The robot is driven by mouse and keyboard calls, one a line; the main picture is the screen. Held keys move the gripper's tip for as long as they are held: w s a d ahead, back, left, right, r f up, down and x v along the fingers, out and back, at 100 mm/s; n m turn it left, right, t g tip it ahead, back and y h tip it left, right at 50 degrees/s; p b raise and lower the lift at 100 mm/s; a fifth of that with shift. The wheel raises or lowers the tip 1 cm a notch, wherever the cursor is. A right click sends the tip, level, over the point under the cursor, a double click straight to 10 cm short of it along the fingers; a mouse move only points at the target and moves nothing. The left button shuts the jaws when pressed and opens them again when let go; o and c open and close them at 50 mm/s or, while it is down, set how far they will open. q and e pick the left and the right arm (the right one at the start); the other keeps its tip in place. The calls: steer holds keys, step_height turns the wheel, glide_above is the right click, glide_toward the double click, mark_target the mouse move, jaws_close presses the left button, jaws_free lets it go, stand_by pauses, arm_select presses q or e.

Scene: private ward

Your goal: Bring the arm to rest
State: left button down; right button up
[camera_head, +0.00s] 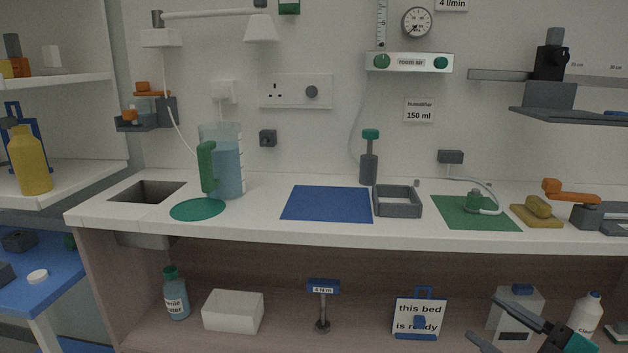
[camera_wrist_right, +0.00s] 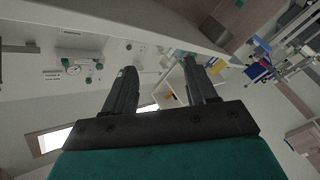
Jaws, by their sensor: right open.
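My right gripper (camera_head: 483,318) shows at the lower right of the head view, with its dark fingers and green body in front of the lower shelf. The right wrist view also shows the right gripper (camera_wrist_right: 159,68), its two dark fingers apart and nothing between them. It is open and empty. The right wrist view looks out across the tilted room, and no object is near the fingertips. My left gripper is not in view.
A white counter (camera_head: 262,227) holds a jug (camera_head: 226,160), a blue mat (camera_head: 327,204), a grey tray (camera_head: 397,203) and a green mat (camera_head: 450,215). Below stand a sign (camera_head: 416,315), a grey box (camera_head: 515,312) and a white bottle (camera_head: 586,314) close to my right gripper in the picture.

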steer(key=s+a+f+m+h, duration=0.25)
steer(key=f+m+h, duration=0.45)
steer(key=f, duration=0.6)
steer(key=s+a+f+m+g, duration=0.5)
steer(key=s+a+f+m, duration=0.1)
steer(key=s+a+f, duration=0.3)
arm_select(q)
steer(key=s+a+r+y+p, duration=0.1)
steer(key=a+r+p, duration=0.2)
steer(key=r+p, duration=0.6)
steer(key=p, duration=0.4)
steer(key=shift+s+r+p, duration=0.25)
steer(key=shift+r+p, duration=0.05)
steer(key=shift+p, duration=0.1)
arm_select(e)
steer(key=d+r+h, duration=0.1)
steer(key=d+r, duration=0.2)
steer(key=r, duration=0.5)
steer(key=shift+s+d+r, duration=0.2)
steer(key=shift+s, duration=0.05)
